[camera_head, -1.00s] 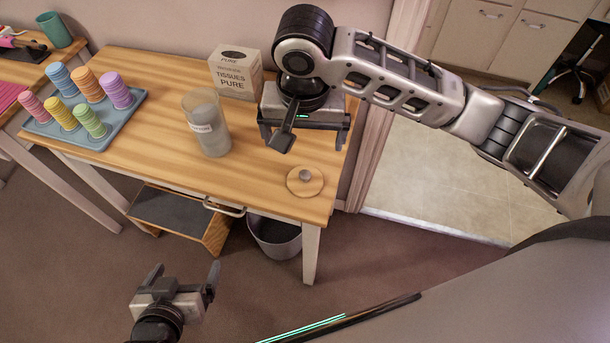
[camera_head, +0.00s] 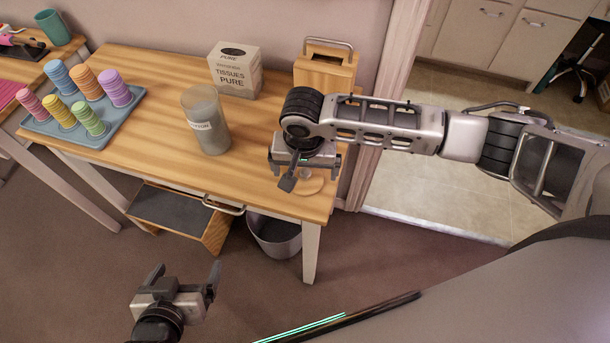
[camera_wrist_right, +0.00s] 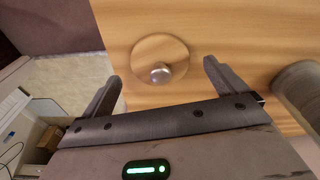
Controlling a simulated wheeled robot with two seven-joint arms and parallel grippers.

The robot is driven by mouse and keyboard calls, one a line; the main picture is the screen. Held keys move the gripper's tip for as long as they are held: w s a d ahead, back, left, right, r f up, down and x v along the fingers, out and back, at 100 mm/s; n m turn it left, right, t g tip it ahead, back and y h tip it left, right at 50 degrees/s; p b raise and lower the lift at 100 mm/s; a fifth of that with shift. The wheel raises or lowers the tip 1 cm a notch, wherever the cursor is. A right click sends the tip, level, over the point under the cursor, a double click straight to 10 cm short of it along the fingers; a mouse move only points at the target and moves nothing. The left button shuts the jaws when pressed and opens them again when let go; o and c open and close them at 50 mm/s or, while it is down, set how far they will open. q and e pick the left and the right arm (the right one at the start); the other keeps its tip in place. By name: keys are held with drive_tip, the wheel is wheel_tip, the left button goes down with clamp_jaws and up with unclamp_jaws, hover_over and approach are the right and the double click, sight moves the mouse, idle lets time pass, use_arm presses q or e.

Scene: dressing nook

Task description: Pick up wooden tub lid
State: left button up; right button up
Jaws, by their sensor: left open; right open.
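The wooden tub lid (camera_head: 312,184) is a round, flat disc lying on the table near its right front corner. In the right wrist view the lid (camera_wrist_right: 152,50) shows whole, with a round metallic knob (camera_wrist_right: 160,72) on it. My right gripper (camera_head: 304,176) is over the lid and hides part of it in the head view. In the wrist view its fingers (camera_wrist_right: 160,78) are spread with the knob between their tips in the picture; the height above it is unclear. My left gripper (camera_head: 190,272) is open and empty, low in front of the table.
The wooden table (camera_head: 160,90) also holds a grey tumbler (camera_head: 207,122), a tissue box (camera_head: 235,70), a wooden box with a metal handle (camera_head: 325,72) and a blue tray (camera_head: 70,133) of coloured stacks. A bin (camera_head: 274,236) and step stool (camera_head: 180,215) stand below.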

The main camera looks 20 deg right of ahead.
drive_tip(key=shift+f, duration=0.8)
drive_tip(key=c, duration=1)
drive_tip(key=shift+r, duration=0.1)
drive_tip(key=shift+c, duration=0.2)
